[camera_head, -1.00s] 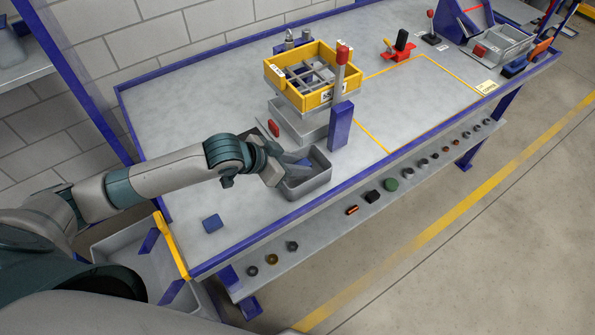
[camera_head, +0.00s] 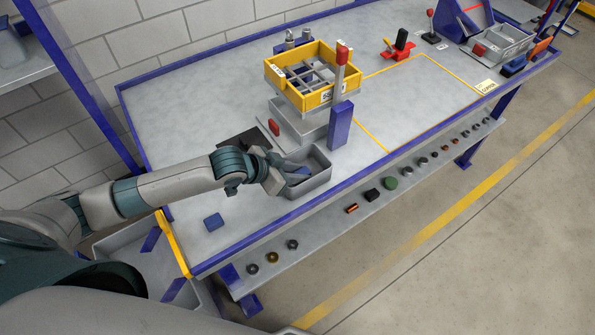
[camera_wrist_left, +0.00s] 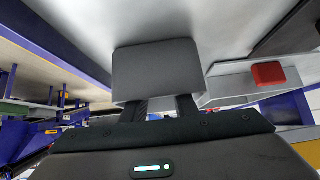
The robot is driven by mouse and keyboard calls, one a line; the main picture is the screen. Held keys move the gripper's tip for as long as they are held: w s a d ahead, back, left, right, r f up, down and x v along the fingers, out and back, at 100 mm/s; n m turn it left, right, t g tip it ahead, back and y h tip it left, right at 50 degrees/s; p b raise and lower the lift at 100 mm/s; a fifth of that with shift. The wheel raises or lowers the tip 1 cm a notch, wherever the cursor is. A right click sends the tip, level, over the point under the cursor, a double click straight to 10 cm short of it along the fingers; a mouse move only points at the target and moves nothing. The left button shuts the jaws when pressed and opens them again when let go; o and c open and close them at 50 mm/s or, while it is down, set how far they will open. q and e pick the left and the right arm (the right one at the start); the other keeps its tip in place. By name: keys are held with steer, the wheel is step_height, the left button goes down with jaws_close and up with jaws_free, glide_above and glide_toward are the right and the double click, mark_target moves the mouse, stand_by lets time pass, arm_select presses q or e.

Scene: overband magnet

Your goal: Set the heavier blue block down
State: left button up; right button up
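One blue block (camera_head: 301,171) shows in the head view at my left gripper's fingertips (camera_head: 292,174), inside the grey open tray (camera_head: 322,178). It appears gripped, low within the tray walls; whether it touches the floor is hidden. Another blue block (camera_head: 213,222) lies on the table to the left of the tray. In the left wrist view the fingers (camera_wrist_left: 168,108) reach over the rim of the tray (camera_wrist_left: 157,70); its wall hides the tips and block. Which block is heavier does not show. My right gripper is not in view.
A yellow compartment box (camera_head: 327,98) sits on a grey unit (camera_head: 297,121) just behind the tray, beside a blue post (camera_head: 340,126) with a red top. A dark plate (camera_head: 236,137) lies left of it. Table is clear around the loose block.

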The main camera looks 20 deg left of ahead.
arm_select(q)
steer(key=o, duration=0.3)
steer(key=shift+r, duration=0.1)
steer(key=b+v, duration=0.2)
steer(key=v, duration=1)
steer(key=shift+b, duration=0.35)
